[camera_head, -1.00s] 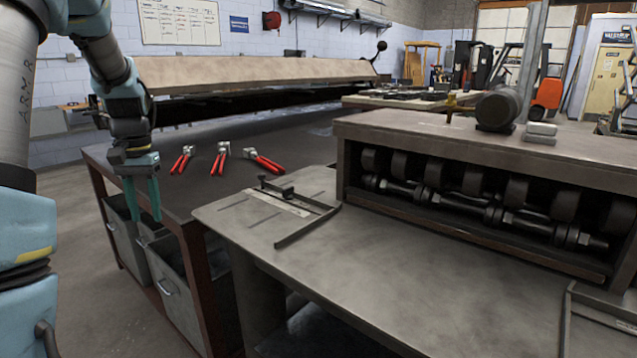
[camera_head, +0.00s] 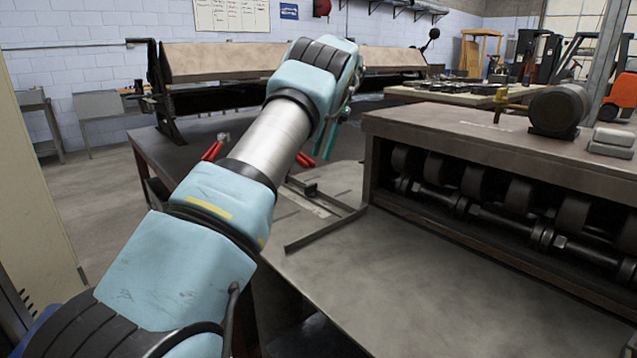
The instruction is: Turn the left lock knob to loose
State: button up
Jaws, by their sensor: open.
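The left guide (camera_head: 322,237) lies on the grey metal infeed table, an angled dark bar with a pale scale strip (camera_head: 304,203). A small dark knob-like part (camera_head: 311,189) sits on its far end; whether it is the left lock knob, and how it is turned, is too small to tell. My gripper (camera_head: 324,152) shows as teal fingers pointing down behind my wrist, above and beyond that part in the picture. It is open, with nothing seen between the fingers. My arm hides part of the gripper.
The roll housing (camera_head: 470,138) with its row of rollers stands to the right. A motor (camera_head: 558,110) sits on top. Red-handled tools (camera_head: 213,150) lie on the dark bench, partly behind my arm. The front of the infeed table (camera_head: 420,280) is clear.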

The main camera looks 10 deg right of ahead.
aim_at(312, 184)
jog(key=x, duration=1)
grip_shut()
dwell(0.4)
